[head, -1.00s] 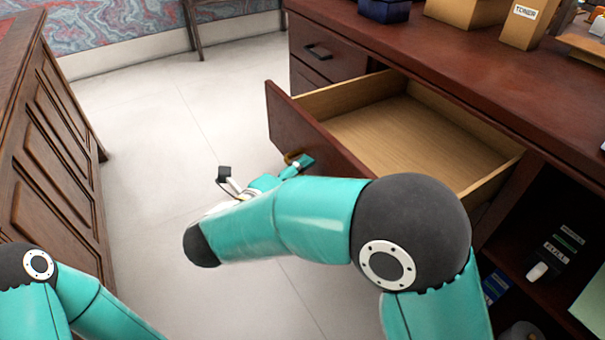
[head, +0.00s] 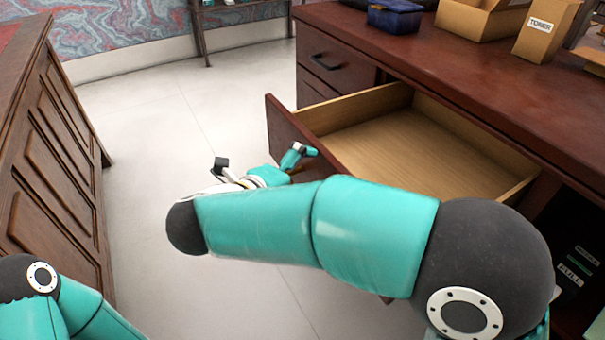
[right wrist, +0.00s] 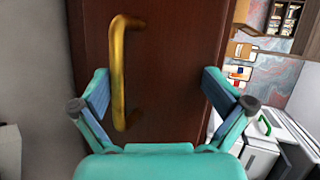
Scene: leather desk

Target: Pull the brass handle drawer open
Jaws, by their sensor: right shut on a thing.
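The drawer (head: 287,133) of the dark red-brown desk stands well open, and its pale wooden inside (head: 410,150) is empty. Its brass handle (right wrist: 118,70) shows upright in the right wrist view, on the dark drawer front. My right gripper (head: 300,156) is at the outer face of the drawer front and is shut on the handle. In the right wrist view its fingers (right wrist: 155,88) lie to either side of the handle, which is nearer the left finger. In the head view the handle is mostly hidden by my gripper. My left gripper is out of view.
Another closed drawer with a dark handle (head: 325,62) is at the desk's far end. A blue box (head: 394,16) and cardboard boxes (head: 545,28) stand on the desktop. A panelled wooden cabinet (head: 55,150) is at left. Pale floor (head: 160,130) lies free between.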

